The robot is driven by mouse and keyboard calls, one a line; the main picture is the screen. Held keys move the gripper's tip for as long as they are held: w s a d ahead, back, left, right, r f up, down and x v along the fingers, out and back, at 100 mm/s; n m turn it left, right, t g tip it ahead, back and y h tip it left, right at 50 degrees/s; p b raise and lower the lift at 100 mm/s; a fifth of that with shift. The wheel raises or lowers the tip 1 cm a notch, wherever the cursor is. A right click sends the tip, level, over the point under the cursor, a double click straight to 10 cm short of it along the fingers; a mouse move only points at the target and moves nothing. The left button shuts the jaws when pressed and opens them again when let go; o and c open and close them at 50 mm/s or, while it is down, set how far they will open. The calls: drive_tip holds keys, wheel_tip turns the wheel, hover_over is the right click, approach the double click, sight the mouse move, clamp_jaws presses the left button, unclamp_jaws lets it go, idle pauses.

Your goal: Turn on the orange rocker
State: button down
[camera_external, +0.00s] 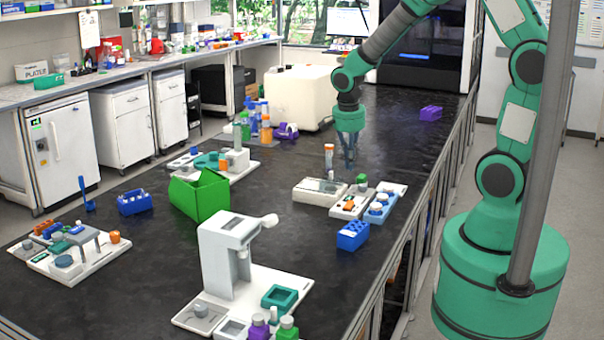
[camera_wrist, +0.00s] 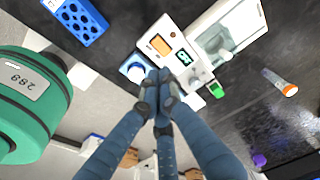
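The orange rocker (camera_external: 349,206) sits on a small white panel (camera_external: 338,213) at the right side of the black bench. In the wrist view the orange rocker (camera_wrist: 160,44) lies just beyond the fingertips, beside a small dark display with green marks (camera_wrist: 184,57). My gripper (camera_external: 349,162) hangs pointing down above the bench, behind the panel and apart from it. In the wrist view my gripper's fingers (camera_wrist: 155,82) are together, with nothing visible between them.
A white box with a clear lid (camera_external: 319,192) adjoins the panel's left, and a blue-topped white unit (camera_external: 380,208) its right. A blue rack (camera_external: 353,235) stands in front. An orange-capped tube (camera_external: 328,155) stands near my gripper. Bare bench lies behind, before a purple rack (camera_external: 430,112).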

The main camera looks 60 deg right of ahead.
sight(353, 203)
idle(0.3)
drive_tip(key=shift+s+d+r+p, duration=0.2)
drive_tip(key=shift+d+r+p, duration=0.15)
drive_tip(key=shift+d, duration=0.15)
drive_tip(key=f+b, duration=0.1)
drive_tip(key=f, duration=0.3)
drive_tip(key=d+f+b, duration=0.1)
drive_tip(key=f, duration=0.4)
drive_tip(key=d+f+b, duration=0.1)
drive_tip(key=f, duration=0.3)
drive_tip(key=shift+d+f, duration=0.1)
drive_tip(key=shift+f, duration=0.3)
